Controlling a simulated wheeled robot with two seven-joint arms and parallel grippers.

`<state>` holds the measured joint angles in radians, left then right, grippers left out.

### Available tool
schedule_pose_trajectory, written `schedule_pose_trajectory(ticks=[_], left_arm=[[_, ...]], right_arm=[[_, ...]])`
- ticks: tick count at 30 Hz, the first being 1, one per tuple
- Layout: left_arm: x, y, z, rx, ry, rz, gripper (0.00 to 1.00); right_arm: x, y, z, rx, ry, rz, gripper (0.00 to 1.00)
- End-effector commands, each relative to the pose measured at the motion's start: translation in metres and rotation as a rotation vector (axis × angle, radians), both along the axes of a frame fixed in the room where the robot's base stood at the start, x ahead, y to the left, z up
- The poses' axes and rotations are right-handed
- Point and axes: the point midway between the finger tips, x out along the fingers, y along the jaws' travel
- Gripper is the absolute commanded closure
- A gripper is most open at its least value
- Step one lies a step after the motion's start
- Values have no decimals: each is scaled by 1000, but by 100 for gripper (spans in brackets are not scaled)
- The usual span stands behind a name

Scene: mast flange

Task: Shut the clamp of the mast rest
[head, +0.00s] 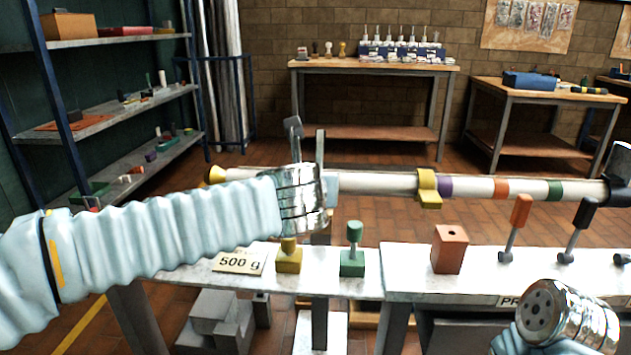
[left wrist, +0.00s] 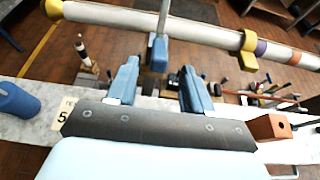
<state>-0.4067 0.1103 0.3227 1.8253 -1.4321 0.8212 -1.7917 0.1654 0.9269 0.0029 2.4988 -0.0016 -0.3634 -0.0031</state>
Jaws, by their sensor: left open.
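The white mast (head: 385,183) lies level across the head view, with a yellow end and coloured bands; it also crosses the top of the left wrist view (left wrist: 200,32). The mast rest (left wrist: 158,52) shows in the left wrist view as a blue block at the mast, with a pale grey upright clamp piece (left wrist: 163,15) standing above it, not folded over the mast. My left gripper (left wrist: 159,68) is open and empty, its two fingers apart on either side of the rest, short of it. In the head view my left wrist hides most of the rest. My right gripper's fingers are out of view.
On the white bench stand a yellow block (head: 288,259), a green block (head: 352,262), an orange block (head: 450,250) and levers with orange (head: 521,210) and black (head: 583,214) handles. A "500 g" card (head: 238,262) lies at left. Shelves and workbenches stand behind.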

Motion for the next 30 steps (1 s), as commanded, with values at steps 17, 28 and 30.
schedule_pose_trajectory(ticks=[17,28,30], left_arm=[[76,0,-32,-1,0,0,49],[76,0,-32,-1,0,-1,72],[76,0,-32,-1,0,-1,83]], right_arm=[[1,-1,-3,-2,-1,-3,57],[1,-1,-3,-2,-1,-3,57],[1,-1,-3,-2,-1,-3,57]])
